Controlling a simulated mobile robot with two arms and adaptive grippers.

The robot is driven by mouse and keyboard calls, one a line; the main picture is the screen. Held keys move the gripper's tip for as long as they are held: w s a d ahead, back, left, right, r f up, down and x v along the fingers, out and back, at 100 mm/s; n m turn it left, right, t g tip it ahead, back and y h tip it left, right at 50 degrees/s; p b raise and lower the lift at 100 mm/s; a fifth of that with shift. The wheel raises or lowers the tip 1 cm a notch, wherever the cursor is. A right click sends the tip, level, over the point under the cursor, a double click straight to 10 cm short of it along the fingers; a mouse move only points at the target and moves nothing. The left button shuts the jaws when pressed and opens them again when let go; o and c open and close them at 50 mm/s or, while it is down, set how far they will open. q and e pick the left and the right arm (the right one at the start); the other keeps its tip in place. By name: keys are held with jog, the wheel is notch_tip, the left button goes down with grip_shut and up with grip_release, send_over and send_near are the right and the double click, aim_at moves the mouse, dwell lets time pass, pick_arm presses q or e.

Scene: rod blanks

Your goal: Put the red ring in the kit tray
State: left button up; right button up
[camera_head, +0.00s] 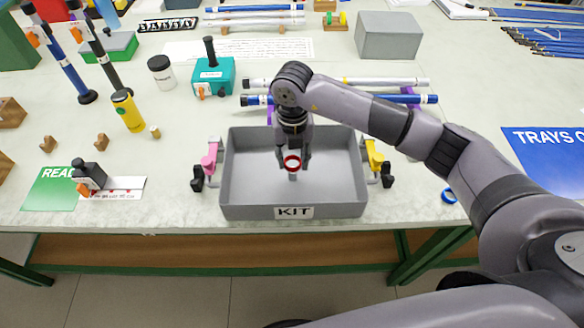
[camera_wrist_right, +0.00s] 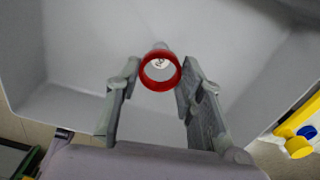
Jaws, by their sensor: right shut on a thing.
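The red ring (camera_head: 291,168) is between the fingertips of my right gripper (camera_head: 292,160), which is shut on it. It also shows in the right wrist view (camera_wrist_right: 158,87), with a finger on each side. The grey kit tray (camera_head: 240,212) lies below, labelled KIT on its front wall. The ring is over the inside of the tray; its exact height above the floor is hard to tell. My left gripper is not in view.
Pink (camera_head: 210,160) and yellow (camera_head: 375,157) clamps stand at the tray's sides. A blue ring (camera_head: 448,196) lies on the table at right. Rods (camera_head: 410,98) on supports lie behind the tray. The tray floor around the gripper looks clear.

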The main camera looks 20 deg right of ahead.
aim_at(293, 173)
jog(key=shift+f, duration=0.8)
notch_tip(293, 173, down, 4)
jog(key=shift+f+p, duration=0.1)
jog(key=shift+p, duration=0.25)
jog(key=shift+f, duration=0.15)
jog(key=o, duration=0.9)
